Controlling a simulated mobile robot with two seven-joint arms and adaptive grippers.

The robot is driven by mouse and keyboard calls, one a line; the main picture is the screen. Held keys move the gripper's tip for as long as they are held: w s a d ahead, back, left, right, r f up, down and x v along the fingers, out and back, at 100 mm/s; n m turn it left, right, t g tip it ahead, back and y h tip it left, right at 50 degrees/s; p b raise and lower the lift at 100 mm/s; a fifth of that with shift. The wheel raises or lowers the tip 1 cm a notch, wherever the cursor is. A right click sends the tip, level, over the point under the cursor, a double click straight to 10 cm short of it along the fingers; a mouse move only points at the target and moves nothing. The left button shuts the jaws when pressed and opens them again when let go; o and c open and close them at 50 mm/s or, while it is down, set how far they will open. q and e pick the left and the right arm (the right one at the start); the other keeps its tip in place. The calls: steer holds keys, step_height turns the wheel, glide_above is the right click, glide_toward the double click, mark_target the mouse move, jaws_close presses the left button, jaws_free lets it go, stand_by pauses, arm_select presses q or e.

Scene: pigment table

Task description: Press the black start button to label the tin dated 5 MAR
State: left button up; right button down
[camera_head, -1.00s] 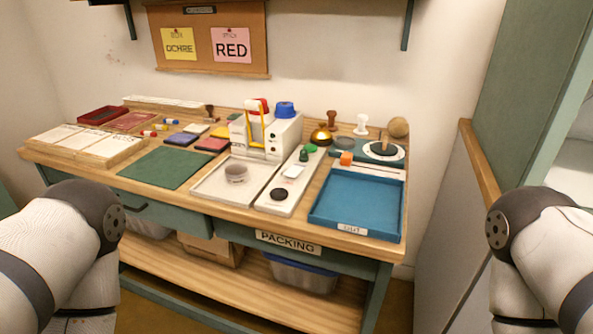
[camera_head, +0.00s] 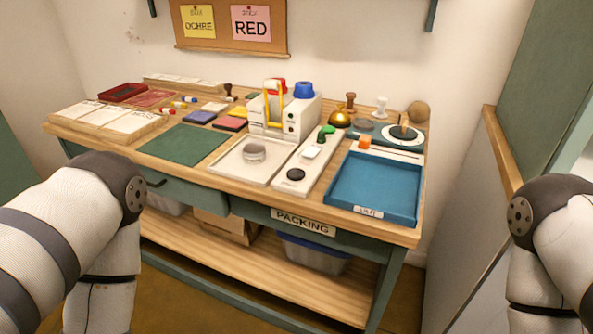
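The black button (camera_head: 296,174) is a dark round disc at the near end of a white control strip (camera_head: 284,186). A white rocker-like part (camera_head: 312,152) and a green knob (camera_head: 328,130) sit farther along the strip. A small round grey tin (camera_head: 254,152) stands on the light tray (camera_head: 228,164) left of the strip. Any date on it is too small to read. The white labelling machine (camera_head: 300,118) with a yellow handle and a blue cap stands behind the tray. Both my arms show at the sides, low and apart from the table. Neither gripper is visible.
A blue tray (camera_head: 375,190) marked OUT lies right of the strip. A green mat (camera_head: 184,144), ink pads and markers lie left. A brass bell (camera_head: 340,118) and stamps stand behind. A cabinet (camera_head: 540,110) borders the right. Floor lies in front.

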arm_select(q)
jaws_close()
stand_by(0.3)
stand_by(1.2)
